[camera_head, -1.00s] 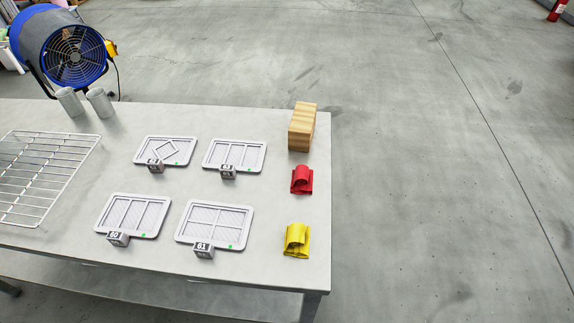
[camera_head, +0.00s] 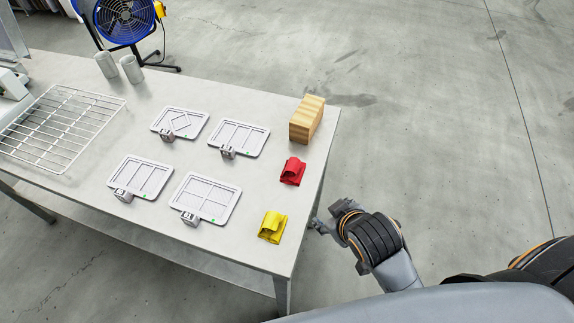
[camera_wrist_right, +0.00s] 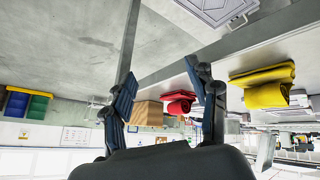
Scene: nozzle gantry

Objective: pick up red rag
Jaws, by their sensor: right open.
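The red rag (camera_head: 293,171) lies folded near the right edge of the table, between the wooden block and the yellow rag (camera_head: 272,227). My right gripper (camera_head: 318,225) is just off the table's right edge, in front of and to the right of the red rag, apart from it. In the right wrist view the gripper (camera_wrist_right: 163,98) is open and empty. The red rag (camera_wrist_right: 179,103) shows beyond and between its fingers, partly behind the right finger. The yellow rag (camera_wrist_right: 265,88) is to the right of that finger. My left gripper is not in view.
The wooden block (camera_head: 306,119) stands at the table's back right corner. Several grey trays (camera_head: 205,198) with small number blocks lie mid-table. A wire rack (camera_head: 62,128) is at the left, with two grey cylinders behind. Floor right of the table (camera_head: 325,130) is clear.

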